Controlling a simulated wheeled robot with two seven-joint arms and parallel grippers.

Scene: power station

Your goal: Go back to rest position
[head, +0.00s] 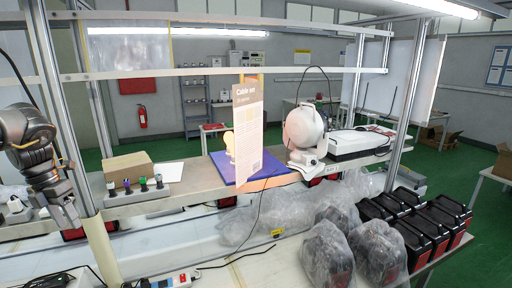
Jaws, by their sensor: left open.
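My left arm comes in at the left edge of the head view, and its gripper (68,207) hangs low with the fingers pointing down. The gripper is open and I see nothing between its fingers. It is in front of the left part of the shelf, to the left of a row of small knobs on a grey strip (137,194). My right gripper does not show in this view.
A metal-framed workbench shelf (200,187) spans the view. It bears a cardboard box (128,166), a blue mat (262,167), a sign (247,130) and a white round device (304,128). Bagged items (327,254) and black boxes (421,230) crowd the lower right.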

